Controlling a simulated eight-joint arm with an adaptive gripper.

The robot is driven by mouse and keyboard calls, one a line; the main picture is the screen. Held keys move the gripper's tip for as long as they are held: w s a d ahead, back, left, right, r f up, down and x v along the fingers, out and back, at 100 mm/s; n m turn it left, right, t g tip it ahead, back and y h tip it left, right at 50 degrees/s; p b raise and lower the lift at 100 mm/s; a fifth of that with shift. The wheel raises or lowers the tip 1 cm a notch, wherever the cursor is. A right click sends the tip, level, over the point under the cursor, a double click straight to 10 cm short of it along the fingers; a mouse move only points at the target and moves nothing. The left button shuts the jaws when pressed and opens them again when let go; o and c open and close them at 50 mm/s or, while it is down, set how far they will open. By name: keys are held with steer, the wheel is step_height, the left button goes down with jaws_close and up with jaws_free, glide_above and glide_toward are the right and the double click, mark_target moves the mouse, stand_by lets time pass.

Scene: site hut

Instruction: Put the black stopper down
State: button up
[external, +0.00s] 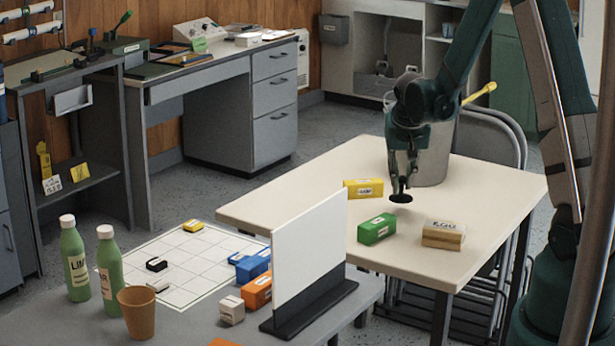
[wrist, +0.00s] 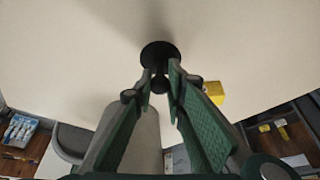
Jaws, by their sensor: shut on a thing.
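The black stopper (external: 400,198) is a small dark disc with a short stem. My gripper (external: 401,184) is shut on it and holds it above the cream table (external: 480,180). In the wrist view the stopper (wrist: 160,56) sits at the tips of my green-padded fingers (wrist: 160,82), with the pale table top behind it. A dark shadow lies on the table beyond it. The stopper appears clear of the table, though the exact height is hard to tell.
Close by on the table are a yellow box (external: 363,188), a green box (external: 377,229) and a cream-and-wood block (external: 443,235). A grey bin (external: 434,155) is behind my gripper. A white upright panel (external: 310,245) stands in front. The table's right part is clear.

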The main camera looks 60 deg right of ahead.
mark_target(402, 184)
steer(key=shift+f, duration=0.1)
steer(key=shift+f+b, duration=0.4)
steer(key=shift+f, duration=1.35)
steer(key=shift+f, duration=0.2)
steer(key=o, duration=0.9)
steer(key=shift+r, duration=0.1)
steer(key=shift+r, duration=0.1)
steer(key=p+v, duration=0.2)
steer(key=v, duration=1)
steer(key=shift+d, duration=0.1)
steer(key=shift+r, duration=0.1)
